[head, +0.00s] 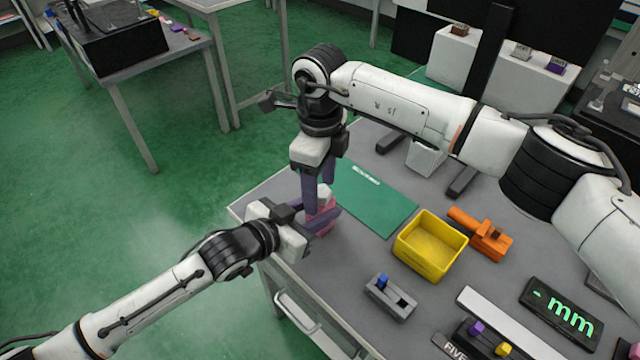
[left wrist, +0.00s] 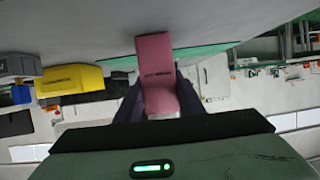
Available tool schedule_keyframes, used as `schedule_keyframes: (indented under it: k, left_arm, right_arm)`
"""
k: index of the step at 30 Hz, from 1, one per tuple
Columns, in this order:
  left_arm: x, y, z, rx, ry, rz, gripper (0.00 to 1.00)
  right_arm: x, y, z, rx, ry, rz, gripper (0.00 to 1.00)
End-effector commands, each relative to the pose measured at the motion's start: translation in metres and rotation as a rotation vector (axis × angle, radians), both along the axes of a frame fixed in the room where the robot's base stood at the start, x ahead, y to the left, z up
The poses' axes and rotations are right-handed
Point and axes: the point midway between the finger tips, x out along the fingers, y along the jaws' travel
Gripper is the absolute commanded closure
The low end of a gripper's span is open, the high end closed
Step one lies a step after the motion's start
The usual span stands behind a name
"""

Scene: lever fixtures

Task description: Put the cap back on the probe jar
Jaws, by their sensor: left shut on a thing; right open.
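My left gripper (head: 322,216) is shut on a pink object (head: 326,210) at the near left corner of the table. In the left wrist view the pink object (left wrist: 156,72) stands between the two dark fingers and has a dark marking across it. I cannot tell whether it is the probe jar or its cap. My right gripper (head: 319,198) points down from above, right at the pink object, with its fingers open. A small white piece (head: 325,191) shows beside the right fingers. The fingers overlap in view, so contact is unclear.
A green mat (head: 375,203) lies behind the grippers. A yellow bin (head: 431,246), an orange fixture (head: 483,236) and a grey block with a blue lever (head: 390,297) stand to the right.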

Motion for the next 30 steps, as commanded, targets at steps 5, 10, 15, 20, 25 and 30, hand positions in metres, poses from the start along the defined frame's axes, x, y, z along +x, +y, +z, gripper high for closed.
schedule_keyframes:
  k: [5,10,15,20,25,30]
  left_arm:
    - [0.000,0.000,0.000,0.000,0.000,0.000,1.00]
    - [0.000,0.000,0.000,0.000,0.000,0.000,1.00]
    - [0.000,0.000,0.000,0.000,0.000,0.000,1.00]
    - [0.000,0.000,0.000,0.000,0.000,0.000,1.00]
    - [0.000,0.000,0.000,0.000,0.000,0.000,1.00]
    - [0.000,0.000,0.000,0.000,0.000,0.000,1.00]
  right_arm:
    - [0.001,0.000,0.017,0.001,-0.003,0.000,0.44]
    - [0.001,0.000,0.052,0.001,-0.006,0.000,0.44]
    - [0.001,0.000,0.087,0.001,-0.004,-0.001,0.44]
    - [0.000,0.000,0.110,0.001,-0.003,0.000,0.44]
    - [0.000,0.000,0.120,0.000,0.000,0.000,0.44]
    - [0.000,0.000,0.120,0.000,0.000,0.000,0.44]
